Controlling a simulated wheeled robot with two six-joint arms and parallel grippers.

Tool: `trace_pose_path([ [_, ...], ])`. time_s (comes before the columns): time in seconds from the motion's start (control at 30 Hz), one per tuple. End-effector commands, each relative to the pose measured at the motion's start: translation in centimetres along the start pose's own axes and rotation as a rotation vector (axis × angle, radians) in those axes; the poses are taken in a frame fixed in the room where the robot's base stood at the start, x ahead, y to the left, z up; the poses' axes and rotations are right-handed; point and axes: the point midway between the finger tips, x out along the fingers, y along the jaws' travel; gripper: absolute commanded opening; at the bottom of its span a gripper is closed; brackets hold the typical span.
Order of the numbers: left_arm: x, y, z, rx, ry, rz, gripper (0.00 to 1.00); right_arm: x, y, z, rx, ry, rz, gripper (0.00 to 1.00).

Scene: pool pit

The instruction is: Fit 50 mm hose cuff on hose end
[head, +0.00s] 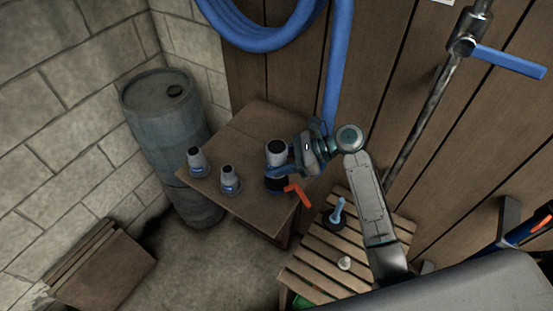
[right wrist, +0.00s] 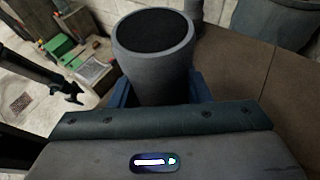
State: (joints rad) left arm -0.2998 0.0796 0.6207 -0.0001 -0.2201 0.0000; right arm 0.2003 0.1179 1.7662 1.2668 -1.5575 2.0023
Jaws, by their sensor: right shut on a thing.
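My right gripper (head: 282,169) is shut on a grey tapered cuff (head: 276,150) with a dark open top, at the right side of the small brown table. In the right wrist view the cuff (right wrist: 153,62) stands upright between the blue fingers. A dark part shows just below it; I cannot tell whether it touches the table. Two smaller grey cuffs with blue bands, one at left (head: 197,162) and one nearer (head: 230,180), stand on the table. The blue hose (head: 336,60) hangs down behind my gripper; its end is hidden. My left gripper is not in view.
The brown table (head: 245,130) has bare room at its back. An orange lever (head: 298,195) sticks out by its right edge. A slatted stand (head: 315,262) holds a light-blue-handled tool (head: 338,213). A blue-grey barrel (head: 165,120) stands left. A pipe with a blue-handled valve (head: 508,62) runs along the wall.

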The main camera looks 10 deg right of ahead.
Motion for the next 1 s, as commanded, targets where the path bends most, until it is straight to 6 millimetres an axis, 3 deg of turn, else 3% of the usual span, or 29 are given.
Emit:
trace_pose_path([
  [1.0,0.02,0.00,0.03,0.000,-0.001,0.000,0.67,0.32,0.02,-0.77,0.000,0.000,0.000,0.19],
])
